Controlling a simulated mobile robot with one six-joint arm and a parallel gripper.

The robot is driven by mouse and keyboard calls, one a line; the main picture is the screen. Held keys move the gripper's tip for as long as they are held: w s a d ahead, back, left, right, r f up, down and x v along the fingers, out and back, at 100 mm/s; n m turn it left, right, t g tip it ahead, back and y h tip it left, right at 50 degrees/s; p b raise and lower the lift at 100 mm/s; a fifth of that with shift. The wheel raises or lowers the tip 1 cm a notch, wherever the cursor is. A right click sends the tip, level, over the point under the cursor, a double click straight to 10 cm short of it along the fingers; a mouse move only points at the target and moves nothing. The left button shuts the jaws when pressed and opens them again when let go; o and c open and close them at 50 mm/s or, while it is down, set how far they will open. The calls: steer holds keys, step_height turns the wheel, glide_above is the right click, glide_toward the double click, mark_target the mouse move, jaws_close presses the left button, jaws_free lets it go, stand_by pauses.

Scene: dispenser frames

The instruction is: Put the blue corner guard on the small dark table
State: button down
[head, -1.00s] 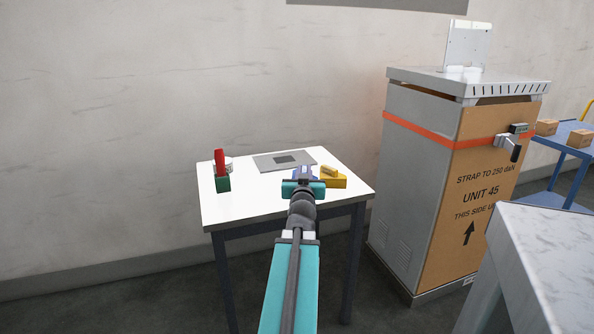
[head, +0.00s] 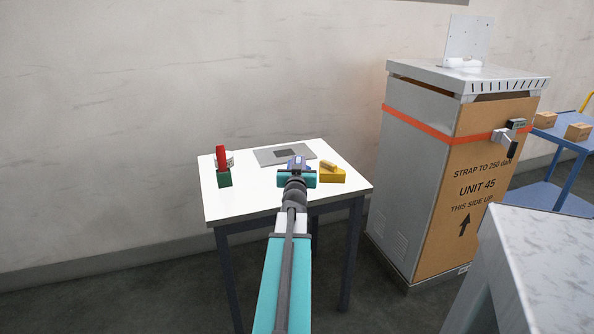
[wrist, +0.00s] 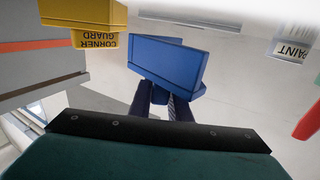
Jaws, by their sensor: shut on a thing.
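The blue corner guard (wrist: 165,62) is between the fingers of my gripper (wrist: 167,100) in the wrist view. My gripper is shut on it. In the head view the blue guard (head: 297,163) shows just beyond my gripper (head: 297,171), over the white-topped table (head: 255,196). I cannot tell whether the guard touches the tabletop. This table has dark legs. No table with a dark top shows in these frames.
A yellow corner guard (head: 332,175) is close right of my gripper. A green block (head: 224,179) with a red part (head: 221,157) stands left. A grey plate (head: 268,155) lies behind. A strapped cabinet (head: 410,140) and pale counter (head: 555,255) are right.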

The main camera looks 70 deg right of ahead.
steer(key=shift+w+d, duration=0.25)
steer(key=shift+d, duration=0.05)
steer(key=shift+f+b, duration=1.6)
steer(key=shift+f, duration=0.2)
steer(key=shift+f, duration=0.15)
steer(key=c, duration=1.7)
jaws_free()
steer(key=shift+o, duration=0.2)
